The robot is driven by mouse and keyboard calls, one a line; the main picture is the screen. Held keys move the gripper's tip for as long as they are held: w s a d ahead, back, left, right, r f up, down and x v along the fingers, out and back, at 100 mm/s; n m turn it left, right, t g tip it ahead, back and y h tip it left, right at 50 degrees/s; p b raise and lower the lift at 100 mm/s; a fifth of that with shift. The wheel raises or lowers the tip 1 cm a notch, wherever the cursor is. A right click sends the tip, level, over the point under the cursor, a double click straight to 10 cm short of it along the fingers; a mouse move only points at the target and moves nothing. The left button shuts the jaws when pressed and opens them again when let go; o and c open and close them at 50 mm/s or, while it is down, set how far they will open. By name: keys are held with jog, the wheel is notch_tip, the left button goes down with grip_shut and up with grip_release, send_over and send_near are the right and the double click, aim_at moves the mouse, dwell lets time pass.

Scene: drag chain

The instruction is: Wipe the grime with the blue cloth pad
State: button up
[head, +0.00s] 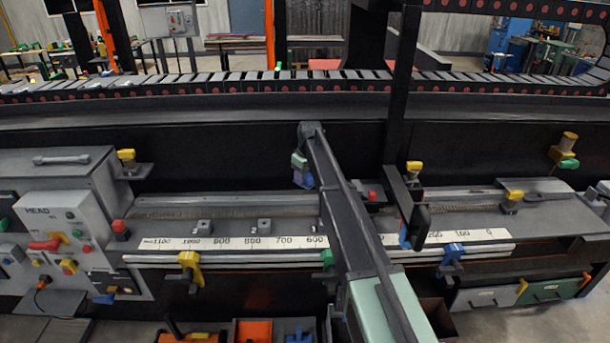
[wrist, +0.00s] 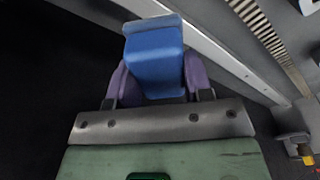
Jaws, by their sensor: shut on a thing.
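My gripper (head: 302,180) is near the middle of the head view, pointing down in front of the dark back panel and appearing above the bench rail. In the wrist view, its two purple fingers (wrist: 157,82) are shut on the blue cloth pad (wrist: 155,55), one on each side. The pad is a blue block with a paler grey-blue strip at its far edge. In the head view the pad is too small to separate clearly from the fingers. I cannot make out the grime in either view; my arm covers part of the bench.
A numbered scale strip (head: 253,243) runs along the bench. Yellow-handled clamps (head: 189,270), a blue clamp (head: 452,258) and a dark upright post (head: 402,110) stand around it. A control box (head: 62,235) is at the left. The drag chain (head: 210,88) crosses behind.

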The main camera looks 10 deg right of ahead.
notch_tip(320, 180, up, 3)
jog(key=p, duration=0.3)
